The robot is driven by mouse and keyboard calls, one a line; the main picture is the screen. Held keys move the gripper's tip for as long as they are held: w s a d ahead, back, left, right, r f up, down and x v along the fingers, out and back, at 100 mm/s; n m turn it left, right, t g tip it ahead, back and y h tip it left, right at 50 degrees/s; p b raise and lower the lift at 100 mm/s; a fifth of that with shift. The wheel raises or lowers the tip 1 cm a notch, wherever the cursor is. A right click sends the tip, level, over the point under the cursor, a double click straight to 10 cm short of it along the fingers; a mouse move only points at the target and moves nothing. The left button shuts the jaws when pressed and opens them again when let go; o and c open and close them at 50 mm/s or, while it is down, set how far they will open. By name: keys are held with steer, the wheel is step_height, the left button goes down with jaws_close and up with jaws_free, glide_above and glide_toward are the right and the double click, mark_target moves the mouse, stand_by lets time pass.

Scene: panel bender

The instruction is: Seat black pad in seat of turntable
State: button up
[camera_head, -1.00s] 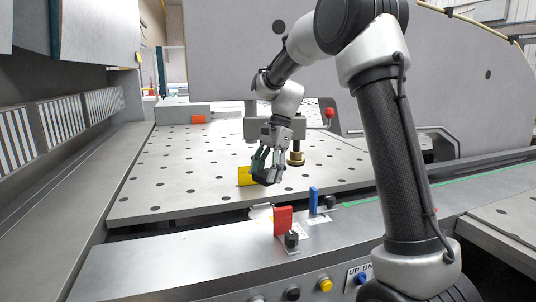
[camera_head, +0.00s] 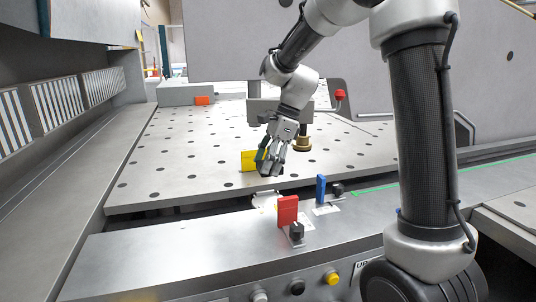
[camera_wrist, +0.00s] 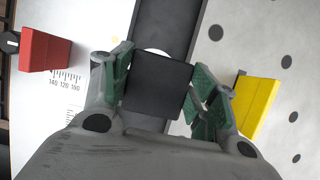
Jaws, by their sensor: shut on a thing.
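The black pad (camera_wrist: 158,85) is a dark square between the green-lined fingers in the wrist view. My gripper (camera_head: 269,164) is shut on it, above the gap at the front edge of the perforated table. The pad is hard to make out in the head view. A pale round-edged part (camera_wrist: 155,51) shows just past the pad's far edge in the wrist view. A pale piece (camera_head: 265,199) also lies in the gap below my gripper in the head view. I cannot tell whether either is the turntable; its seat is not clearly visible.
A yellow block (camera_head: 249,160) stands beside my gripper. A red block (camera_head: 288,212) and a blue block (camera_head: 321,188) stand on the front rail, with black knobs beside them. A brass post (camera_head: 303,143) stands behind. The perforated table (camera_head: 185,165) is mostly clear.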

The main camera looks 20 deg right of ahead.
mark_target(264, 202)
steer(key=shift+f, duration=4.55)
steer(key=shift+s+f, duration=0.2)
steer(key=shift+f, duration=0.15)
steer(key=shift+f, duration=0.2)
steer(key=c, duration=0.3)
steer(key=o, duration=1.6)
steer(key=shift+w+f, duration=0.15)
steer(key=shift+o, duration=0.2)
steer(key=shift+r, duration=0.2)
